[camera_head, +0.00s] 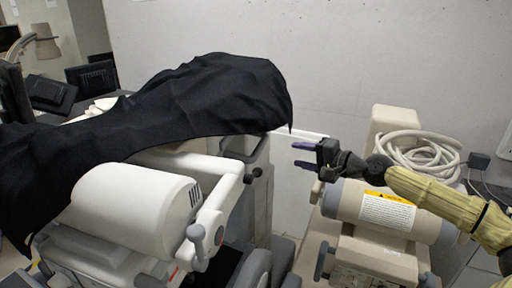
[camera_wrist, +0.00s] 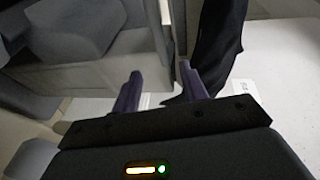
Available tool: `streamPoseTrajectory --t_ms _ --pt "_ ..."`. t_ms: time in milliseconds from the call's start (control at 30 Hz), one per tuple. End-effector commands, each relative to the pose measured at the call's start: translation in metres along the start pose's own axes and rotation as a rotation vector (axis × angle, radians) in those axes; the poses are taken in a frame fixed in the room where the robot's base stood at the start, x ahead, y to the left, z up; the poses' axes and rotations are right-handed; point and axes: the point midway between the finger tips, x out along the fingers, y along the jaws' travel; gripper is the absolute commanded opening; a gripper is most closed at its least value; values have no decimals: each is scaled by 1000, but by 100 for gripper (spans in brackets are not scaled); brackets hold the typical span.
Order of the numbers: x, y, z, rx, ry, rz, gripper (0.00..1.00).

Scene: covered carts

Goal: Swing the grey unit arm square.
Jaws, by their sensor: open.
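The grey-and-white unit (camera_head: 135,205) stands at left, with a white cylindrical head and a white arm piece (camera_head: 215,180) on its right side. A black cloth (camera_head: 190,100) drapes over its top and hides much of it, so I cannot tell how square its arm stands. My gripper (camera_head: 302,155) is open and empty, right of the cloth's end, its fingers pointing left. In the wrist view my gripper (camera_wrist: 158,82) has its fingers apart, with a grey body (camera_wrist: 90,65) beyond at left and dark hanging cloth (camera_wrist: 218,40) beyond at right.
A beige unit (camera_head: 375,205) with a cylinder and a yellow-and-white label stands below my arm. A coiled pale hose (camera_head: 420,155) lies behind it. A grey wall (camera_head: 340,60) closes the back. A narrow gap separates the two units.

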Motion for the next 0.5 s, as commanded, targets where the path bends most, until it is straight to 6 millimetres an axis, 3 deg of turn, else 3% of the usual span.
streamPoseTrajectory --t_ms 500 --pt "80 -3 2 0 -6 1 43"
